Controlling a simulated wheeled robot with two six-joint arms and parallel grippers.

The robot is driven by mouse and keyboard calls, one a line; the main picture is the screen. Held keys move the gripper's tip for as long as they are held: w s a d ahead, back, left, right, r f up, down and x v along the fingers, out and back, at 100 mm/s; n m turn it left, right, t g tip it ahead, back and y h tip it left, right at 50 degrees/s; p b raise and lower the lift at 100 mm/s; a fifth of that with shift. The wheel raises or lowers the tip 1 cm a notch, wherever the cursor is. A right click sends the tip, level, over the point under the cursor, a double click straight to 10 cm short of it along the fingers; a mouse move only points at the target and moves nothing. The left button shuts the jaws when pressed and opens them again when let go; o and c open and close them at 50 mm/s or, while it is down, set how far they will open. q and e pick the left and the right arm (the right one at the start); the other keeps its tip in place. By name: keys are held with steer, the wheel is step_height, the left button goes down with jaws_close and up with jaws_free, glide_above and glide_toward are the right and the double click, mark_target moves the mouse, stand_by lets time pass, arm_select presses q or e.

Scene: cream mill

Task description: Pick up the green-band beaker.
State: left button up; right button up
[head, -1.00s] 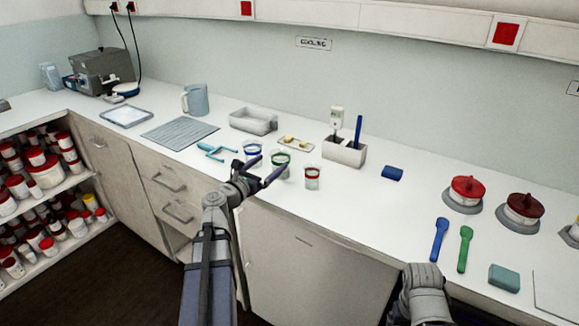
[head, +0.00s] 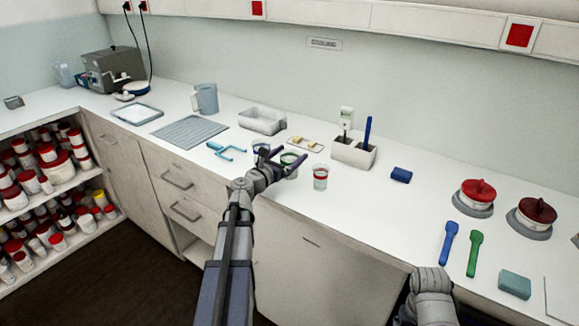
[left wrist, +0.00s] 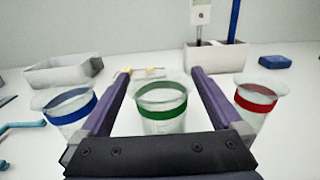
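The green-band beaker (head: 291,159) is a clear cup standing upright on the white counter, partly hidden behind my left gripper in the head view. My left gripper (head: 284,155) is open at the beaker, low over the counter. In the left wrist view the green-band beaker (left wrist: 163,108) shows between the two spread fingers of the left gripper (left wrist: 161,73), with a gap on each side. Its lower part is hidden by the gripper body. My right gripper is not in view; only part of my right arm shows at the bottom.
A blue-band beaker (left wrist: 70,108) stands close outside the left finger, and a red-band beaker (left wrist: 256,104) close outside the right finger. Behind are a small tray (head: 305,144), a grey bin (head: 262,121) and a holder (head: 353,153).

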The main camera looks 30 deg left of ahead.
arm_select(q)
steer(key=c, duration=1.1)
